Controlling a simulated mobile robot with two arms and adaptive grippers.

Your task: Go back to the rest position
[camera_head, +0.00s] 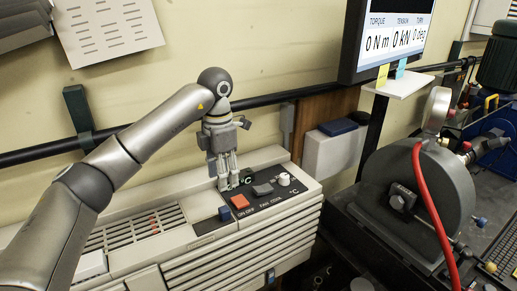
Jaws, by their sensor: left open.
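My left arm comes in from the left and reaches over a beige heater-like unit (165,255). My left gripper (229,186) points down, with its fingers slightly apart, at the dark control panel on top of the unit. Its fingertips are close beside a dark green control (246,177) and just behind a red switch (240,201). I cannot tell whether they touch the panel. No object shows between the fingers. A grey switch (263,189) and a white knob (284,179) are to the right of the gripper. My right gripper is not in view.
A monitor (390,35) showing torque, tension and turn stands at the back right. A grey round machine (415,195) with a red hose (432,200) stands at the right. A black rail (265,100) runs along the wall behind the arm. Space above the unit's right end is clear.

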